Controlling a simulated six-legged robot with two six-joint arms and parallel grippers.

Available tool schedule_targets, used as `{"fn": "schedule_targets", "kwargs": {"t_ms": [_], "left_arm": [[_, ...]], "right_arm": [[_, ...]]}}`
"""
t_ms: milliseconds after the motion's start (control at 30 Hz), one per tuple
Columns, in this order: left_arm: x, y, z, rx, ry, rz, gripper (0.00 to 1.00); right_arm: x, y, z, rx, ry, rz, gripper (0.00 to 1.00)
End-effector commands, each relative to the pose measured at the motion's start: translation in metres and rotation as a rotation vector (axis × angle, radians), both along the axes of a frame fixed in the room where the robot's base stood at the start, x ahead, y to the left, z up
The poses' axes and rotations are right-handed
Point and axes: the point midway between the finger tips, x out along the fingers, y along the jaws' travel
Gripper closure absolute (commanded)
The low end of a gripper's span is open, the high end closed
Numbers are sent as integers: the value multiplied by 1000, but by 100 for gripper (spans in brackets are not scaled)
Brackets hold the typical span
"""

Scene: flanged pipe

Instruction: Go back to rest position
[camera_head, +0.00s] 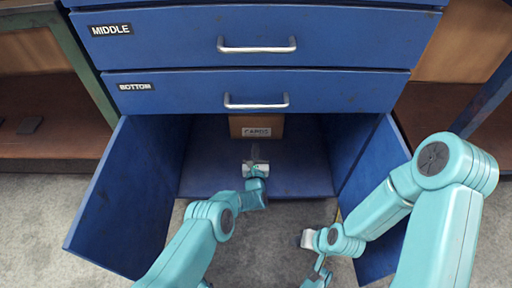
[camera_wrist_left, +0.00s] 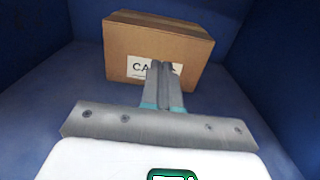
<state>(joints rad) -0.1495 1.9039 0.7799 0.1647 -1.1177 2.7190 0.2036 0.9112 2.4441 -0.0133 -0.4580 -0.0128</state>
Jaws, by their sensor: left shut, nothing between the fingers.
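My left gripper (camera_head: 257,152) reaches into the open lower compartment of the blue cabinet (camera_head: 215,165). In the left wrist view its two grey fingers (camera_wrist_left: 165,72) are together, with nothing between them. A brown cardboard box (camera_head: 256,122) with a white label stands at the back of the compartment, ahead of the fingers. The box (camera_wrist_left: 158,45) also shows in the left wrist view, where the fingertips overlap its label; I cannot tell if they touch it. My right arm (camera_head: 375,215) is bent in front of the cabinet at the right; its fingers cannot be made out.
The left cabinet door (camera_head: 125,195) and right cabinet door (camera_head: 385,150) stand open on both sides of my arms. The bottom drawer (camera_head: 185,92) and middle drawer (camera_head: 170,40) above are shut. Bare grey floor (camera_head: 40,215) lies at the left.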

Motion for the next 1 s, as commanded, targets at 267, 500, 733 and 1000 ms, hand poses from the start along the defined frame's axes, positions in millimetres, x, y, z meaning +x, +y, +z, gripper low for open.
{"fn": "schedule_targets", "kwargs": {"t_ms": [267,500,733,1000], "left_arm": [[3,5,-1,0,2,8,100],[41,65,59,-11,-64,99,100],[43,153,98,79,75,141,100],[-65,201,78,729,501,-155,100]], "right_arm": [[0,0,1,0,0,0,57],[0,0,6,0,0,0,57],[-3,1,14,1,7,1,57],[-8,2,22,5,25,4,57]]}}
